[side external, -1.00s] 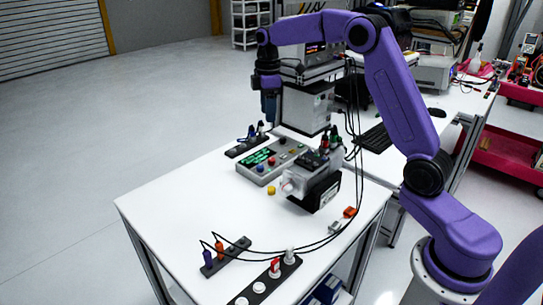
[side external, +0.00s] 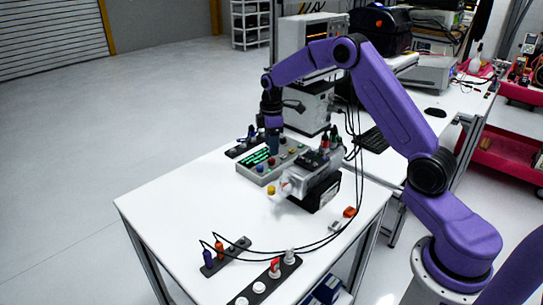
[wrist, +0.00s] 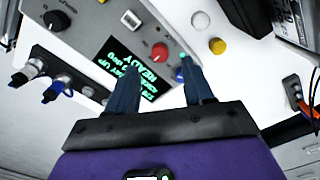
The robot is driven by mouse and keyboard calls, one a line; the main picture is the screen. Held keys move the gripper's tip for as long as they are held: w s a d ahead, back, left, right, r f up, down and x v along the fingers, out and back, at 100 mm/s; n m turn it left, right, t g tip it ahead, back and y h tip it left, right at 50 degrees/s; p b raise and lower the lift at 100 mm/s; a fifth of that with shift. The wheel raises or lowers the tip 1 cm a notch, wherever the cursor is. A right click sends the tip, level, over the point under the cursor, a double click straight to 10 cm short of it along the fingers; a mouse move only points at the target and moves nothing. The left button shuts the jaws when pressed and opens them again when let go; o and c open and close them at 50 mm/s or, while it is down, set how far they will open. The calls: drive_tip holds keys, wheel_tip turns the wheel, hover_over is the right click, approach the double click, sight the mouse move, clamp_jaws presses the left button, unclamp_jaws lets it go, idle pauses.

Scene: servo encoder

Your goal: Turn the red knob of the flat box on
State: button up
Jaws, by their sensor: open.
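The flat grey box (side external: 262,174) lies on the white table, with a dark display (wrist: 130,62) of green text on its top. Its red knob (wrist: 160,51) shows in the wrist view, just ahead of the gap between my fingertips. My gripper (wrist: 161,70) is open and empty, with one finger on each side of the line to the knob. In the side external view my gripper (side external: 273,152) points straight down over the box. The frames do not clearly show whether the fingers touch the box.
A blue knob (wrist: 181,75) sits close by my right finger. A white knob (wrist: 131,19) and a black knob (wrist: 57,20) are on the box too. A yellow button (wrist: 217,46) lies beside it. A grey and black device (side external: 318,186) stands close right of the box.

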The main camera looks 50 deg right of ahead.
sight(272, 159)
drive_tip(key=shift+f, duration=2.45)
clamp_jaws()
